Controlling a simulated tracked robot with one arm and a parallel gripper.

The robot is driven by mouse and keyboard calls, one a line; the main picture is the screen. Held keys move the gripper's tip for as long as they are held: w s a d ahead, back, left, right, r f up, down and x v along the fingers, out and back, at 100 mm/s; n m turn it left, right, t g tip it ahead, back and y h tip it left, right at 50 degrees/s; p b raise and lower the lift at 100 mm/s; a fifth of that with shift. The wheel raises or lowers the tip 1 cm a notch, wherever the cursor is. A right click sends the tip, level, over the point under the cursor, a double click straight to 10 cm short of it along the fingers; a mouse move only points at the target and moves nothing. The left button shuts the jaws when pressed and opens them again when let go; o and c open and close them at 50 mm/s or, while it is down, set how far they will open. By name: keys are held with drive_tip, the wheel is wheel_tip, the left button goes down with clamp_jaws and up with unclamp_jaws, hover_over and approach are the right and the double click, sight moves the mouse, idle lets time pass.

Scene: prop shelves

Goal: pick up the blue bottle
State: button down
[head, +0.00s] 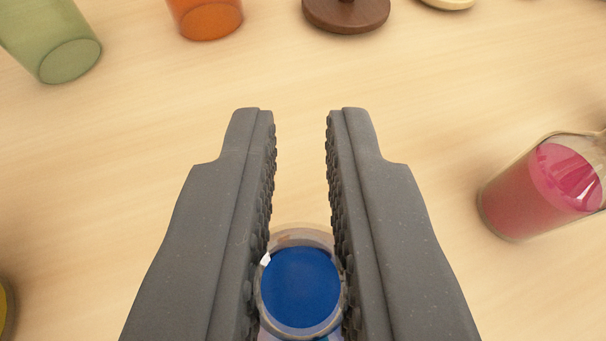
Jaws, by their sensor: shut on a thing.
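The blue bottle (300,288) is at the bottom middle of the head view, between the jaws of my gripper (300,115). I see it from above as a round blue face with a clear rim around it. Both dark grey studded fingers touch its sides, well back from the fingertips. My gripper is shut on it. The lower part of the bottle is cut off by the picture edge, and I cannot tell whether it is raised off the wood surface.
On the pale wood surface (130,150) are a green cup (50,40) and an orange cup (205,18). A brown round base (345,14) stands at the top. A clear container with pink contents (540,190) is at the right.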

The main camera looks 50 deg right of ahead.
drive_tip(key=shift+r, duration=0.6)
drive_tip(key=s+a, duration=0.3)
drive_tip(key=s, duration=0.4)
drive_tip(key=s+a+r+b, duration=0.1)
drive_tip(key=s+a, duration=0.3)
drive_tip(key=s, duration=0.3)
drive_tip(key=shift+a+r+b, duration=0.25)
drive_tip(key=shift+a+b, duration=0.05)
